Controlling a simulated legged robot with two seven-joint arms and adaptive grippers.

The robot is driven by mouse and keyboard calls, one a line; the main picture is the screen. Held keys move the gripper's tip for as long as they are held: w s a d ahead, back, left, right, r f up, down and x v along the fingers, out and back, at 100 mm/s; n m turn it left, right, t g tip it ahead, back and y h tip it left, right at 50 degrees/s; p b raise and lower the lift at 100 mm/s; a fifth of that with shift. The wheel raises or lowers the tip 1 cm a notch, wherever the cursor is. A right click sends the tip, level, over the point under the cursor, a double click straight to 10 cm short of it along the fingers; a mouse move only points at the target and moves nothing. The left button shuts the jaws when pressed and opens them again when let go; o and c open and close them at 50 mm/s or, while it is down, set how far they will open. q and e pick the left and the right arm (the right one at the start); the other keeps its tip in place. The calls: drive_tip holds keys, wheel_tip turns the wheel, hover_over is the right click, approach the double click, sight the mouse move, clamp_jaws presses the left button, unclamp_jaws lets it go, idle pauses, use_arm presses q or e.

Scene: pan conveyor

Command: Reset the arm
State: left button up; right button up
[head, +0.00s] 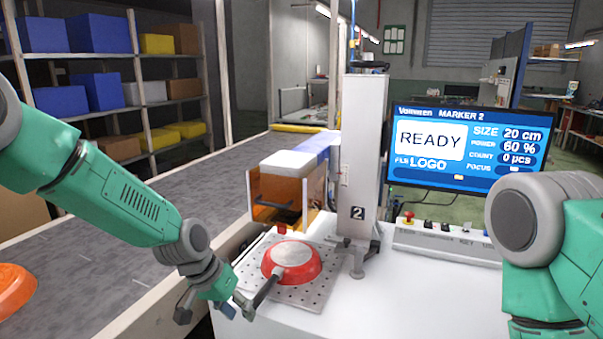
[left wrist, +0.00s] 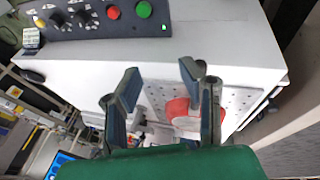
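A red pan (head: 291,262) with a grey disc on its upper face lies on the perforated plate (head: 312,298) of the marking machine (head: 362,150). Its dark handle (head: 265,291) points toward the front left. My left gripper (head: 213,308) is open, with its fingers spread, near the handle's end; the head view does not show clearly whether they touch. In the left wrist view my left gripper (left wrist: 158,90) is also open with nothing seen between the fingertips. The red pan (left wrist: 180,110) shows there partly behind one finger. My right arm is at the right, its gripper out of view.
An orange pan (head: 15,290) lies on the grey conveyor (head: 90,262) at left. A monitor (head: 470,145) reading READY stands behind the white table (head: 400,300). A button panel (head: 445,240) runs along the table's back. An orange-walled box (head: 283,190) stands behind the plate.

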use_arm(q)
drive_tip(key=s+a+f+n+y+b, duration=0.1)
drive_tip(key=s+a+f, duration=0.2)
drive_tip(key=s+f, duration=0.6)
drive_tip(key=s+a+f+n+y, duration=0.1)
drive_tip(key=s+a+f, duration=0.3)
drive_tip(key=s+f, duration=0.45)
drive_tip(key=s+a+f+y, duration=0.1)
drive_tip(key=s+a, duration=0.3)
drive_tip(key=s, duration=0.4)
drive_tip(key=s+a+n+g+y+b, duration=0.1)
drive_tip(key=s+a, duration=0.3)
drive_tip(key=s, duration=0.5)
drive_tip(key=shift+s+f, duration=0.3)
drive_tip(key=shift+f, duration=0.1)
use_arm(e)
drive_tip(key=shift+w+f, duration=0.2)
drive_tip(key=shift+f, duration=0.4)
drive_tip(key=shift+w+f, duration=0.15)
drive_tip(key=shift+f, duration=0.45)
use_arm(q)
drive_tip(key=shift+w+a, duration=0.1)
drive_tip(key=shift+w, duration=0.05)
drive_tip(key=shift+c, duration=0.3)
